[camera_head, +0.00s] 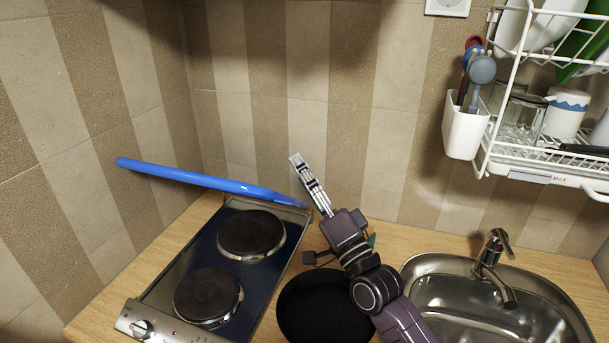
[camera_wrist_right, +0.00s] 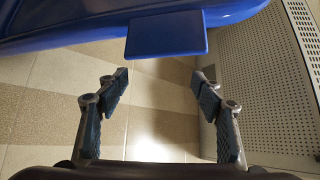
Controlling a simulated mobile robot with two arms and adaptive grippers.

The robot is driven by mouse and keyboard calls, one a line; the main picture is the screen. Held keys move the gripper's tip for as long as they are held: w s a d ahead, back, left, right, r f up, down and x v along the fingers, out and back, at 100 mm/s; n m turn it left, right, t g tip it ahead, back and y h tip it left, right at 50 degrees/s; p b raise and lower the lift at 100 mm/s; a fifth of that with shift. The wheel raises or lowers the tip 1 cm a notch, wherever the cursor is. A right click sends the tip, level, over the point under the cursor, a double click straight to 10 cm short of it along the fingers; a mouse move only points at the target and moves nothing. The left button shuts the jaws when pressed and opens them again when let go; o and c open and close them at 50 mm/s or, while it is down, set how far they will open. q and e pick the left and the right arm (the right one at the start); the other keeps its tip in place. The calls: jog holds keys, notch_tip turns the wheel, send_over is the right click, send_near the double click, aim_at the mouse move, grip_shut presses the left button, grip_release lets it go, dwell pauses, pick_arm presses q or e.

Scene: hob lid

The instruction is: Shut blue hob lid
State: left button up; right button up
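The blue hob lid (camera_head: 215,183) is raised and shows nearly edge-on as a long bar above the back of the hob (camera_head: 232,273). Its right end is close to my right gripper. In the right wrist view the lid (camera_wrist_right: 60,25) fills the top, with a flat blue tab (camera_wrist_right: 166,34) hanging from its edge. My right gripper (camera_head: 297,160) points up beside the lid's right end. In the right wrist view my right gripper (camera_wrist_right: 160,78) is open, with nothing between its fingers, and the tab appears just beyond the fingertips. My left gripper is not in view.
The hob has two dark plates and a knob (camera_head: 141,328). A black pan (camera_head: 313,306) lies beside it, partly behind my arm. A sink (camera_head: 480,316) with a tap (camera_head: 493,265) is at right, below a dish rack (camera_head: 540,172). A perforated panel (camera_wrist_right: 262,95) shows in the wrist view.

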jog(key=v, duration=1.2)
dwell(0.3)
